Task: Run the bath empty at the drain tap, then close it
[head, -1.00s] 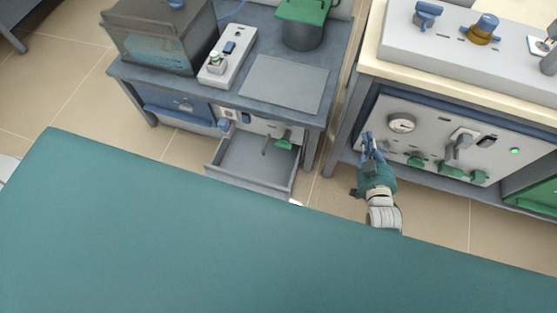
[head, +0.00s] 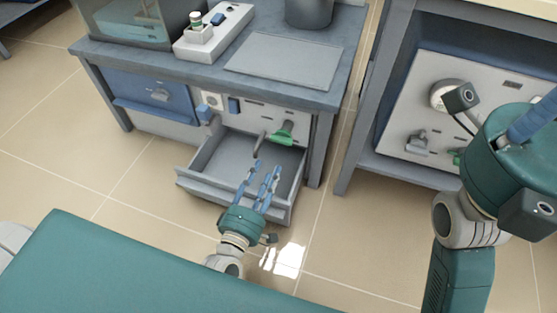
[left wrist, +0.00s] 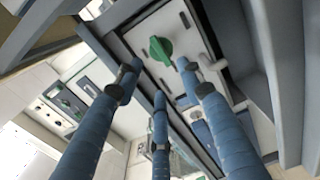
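A green tap handle (head: 283,133) sits on the grey front panel under the left bench, above an open, empty-looking drawer tray (head: 222,160). A green handle on a pale panel also shows in the left wrist view (left wrist: 160,50). A dark spout (head: 261,142) hangs left of the tap. The glass-sided bath (head: 128,20) stands on the bench, cut off at the top. My left gripper (head: 264,172) is over the drawer, below and apart from the handle. Its three blue fingers are spread with nothing between them. My right gripper (head: 535,118) is large at the right edge, mostly cut off.
A second bench (head: 390,100) with a panel of gauge and taps stands right, partly behind my right arm. A teal surface (head: 110,265) fills the lower left. Floor between is clear.

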